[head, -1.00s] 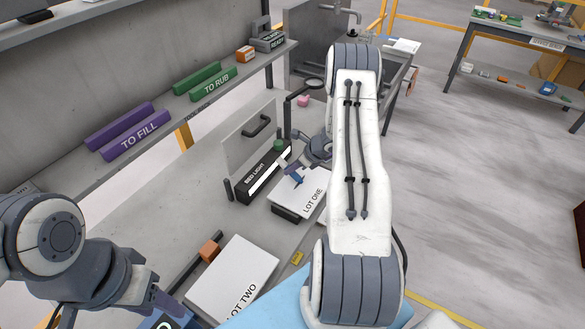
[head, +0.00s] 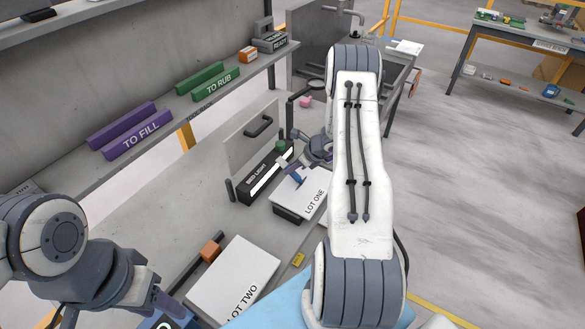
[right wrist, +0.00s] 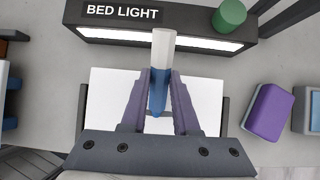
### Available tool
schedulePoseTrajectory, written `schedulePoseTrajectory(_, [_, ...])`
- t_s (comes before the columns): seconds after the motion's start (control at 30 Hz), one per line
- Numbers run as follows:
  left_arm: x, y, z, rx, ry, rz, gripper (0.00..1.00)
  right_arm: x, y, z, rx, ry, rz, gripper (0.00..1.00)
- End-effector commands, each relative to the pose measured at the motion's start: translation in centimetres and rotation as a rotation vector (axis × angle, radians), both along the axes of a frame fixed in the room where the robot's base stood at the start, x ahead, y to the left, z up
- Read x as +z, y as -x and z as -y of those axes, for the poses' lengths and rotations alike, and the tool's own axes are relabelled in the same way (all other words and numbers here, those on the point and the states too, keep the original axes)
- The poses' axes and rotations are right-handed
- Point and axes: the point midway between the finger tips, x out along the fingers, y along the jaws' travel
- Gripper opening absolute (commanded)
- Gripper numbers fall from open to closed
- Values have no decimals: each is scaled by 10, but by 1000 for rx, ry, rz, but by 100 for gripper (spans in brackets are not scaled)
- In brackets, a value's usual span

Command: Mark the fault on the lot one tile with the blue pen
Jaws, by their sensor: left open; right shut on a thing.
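The lot one tile (head: 312,188) is a white slab on a dark block, in front of the bed light. Its white face also shows in the right wrist view (right wrist: 208,98), partly hidden by my gripper; no fault can be made out. My right gripper (head: 298,162) is shut on the blue pen (head: 299,179), which has a blue lower part and a pale upper body (right wrist: 162,50). The pen's tip is over the tile's face; I cannot tell whether it touches. My left gripper (head: 165,300) is open at the lower left, near the lot two tile (head: 235,275).
The black bed light (head: 262,180) with a lit strip and green knob (right wrist: 229,16) stands behind the tile. A clear panel (head: 250,135) with a handle rises beside it. An orange block (head: 210,250) lies near lot two. Purple and green bars (head: 135,135) sit on the ledge.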

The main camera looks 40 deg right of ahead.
Motion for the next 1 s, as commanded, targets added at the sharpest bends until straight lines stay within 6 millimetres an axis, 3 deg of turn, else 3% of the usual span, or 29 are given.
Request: schedulePoseTrajectory(1.0, [-5, 0, 0, 0, 0, 0, 50, 0, -9, -4, 1, 0, 0, 0])
